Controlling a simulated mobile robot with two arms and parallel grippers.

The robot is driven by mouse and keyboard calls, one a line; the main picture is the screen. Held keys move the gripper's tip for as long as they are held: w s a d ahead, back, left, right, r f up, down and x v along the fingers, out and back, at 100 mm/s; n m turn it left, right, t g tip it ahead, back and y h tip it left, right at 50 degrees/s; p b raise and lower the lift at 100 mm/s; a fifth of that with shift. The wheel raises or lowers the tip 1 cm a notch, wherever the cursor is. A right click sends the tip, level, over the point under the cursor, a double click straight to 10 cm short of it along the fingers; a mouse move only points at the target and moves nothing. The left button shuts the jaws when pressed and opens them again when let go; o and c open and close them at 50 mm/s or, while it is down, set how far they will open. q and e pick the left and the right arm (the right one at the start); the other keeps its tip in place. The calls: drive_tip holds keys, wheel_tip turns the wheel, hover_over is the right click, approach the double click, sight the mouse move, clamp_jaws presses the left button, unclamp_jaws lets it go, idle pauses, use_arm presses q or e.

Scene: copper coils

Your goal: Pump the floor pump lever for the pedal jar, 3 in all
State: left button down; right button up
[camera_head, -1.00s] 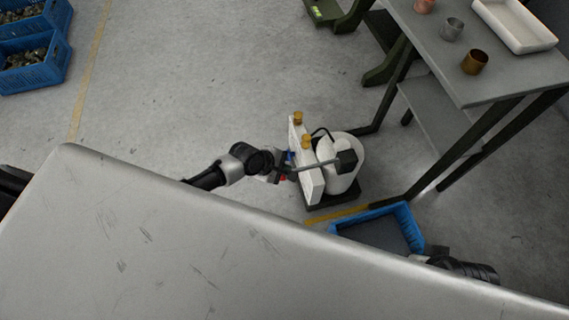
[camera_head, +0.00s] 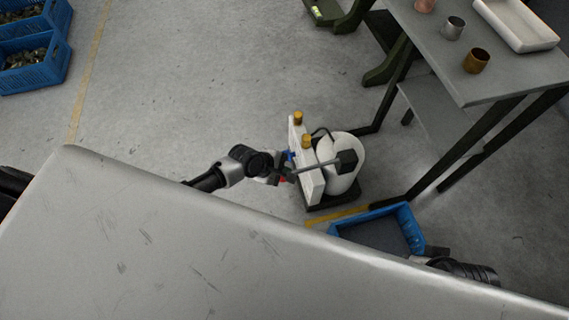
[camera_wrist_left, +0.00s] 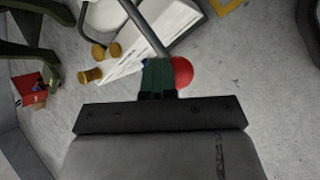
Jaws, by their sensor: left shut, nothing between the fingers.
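The floor pump has a white rounded jar (camera_head: 350,178) and a white upright panel (camera_head: 312,184) with two brass-coloured knobs, on a dark base. A grey lever (camera_head: 318,165) runs across the panel from a dark block by the jar and ends in a red ball (camera_wrist_left: 183,72). My left gripper (camera_head: 284,175) is at the ball end of the lever. In the left wrist view its green fingertips (camera_wrist_left: 158,75) are shut, right beside the red ball and over the lever's end. Whether they touch it is unclear. My right gripper (camera_head: 437,252) is partly hidden by the grey tabletop.
A large grey tabletop (camera_head: 180,240) fills the foreground. A blue crate (camera_head: 408,220) stands on the floor near the pump. A grey table (camera_head: 515,75) at right bears metal cups and a white tray. Blue crates (camera_head: 35,62) are far left. Floor left of the pump is clear.

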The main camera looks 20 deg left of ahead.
use_arm(q)
drive_tip(key=shift+s+a+f, duration=0.2)
drive_tip(key=shift+f, duration=0.4)
idle(0.7)
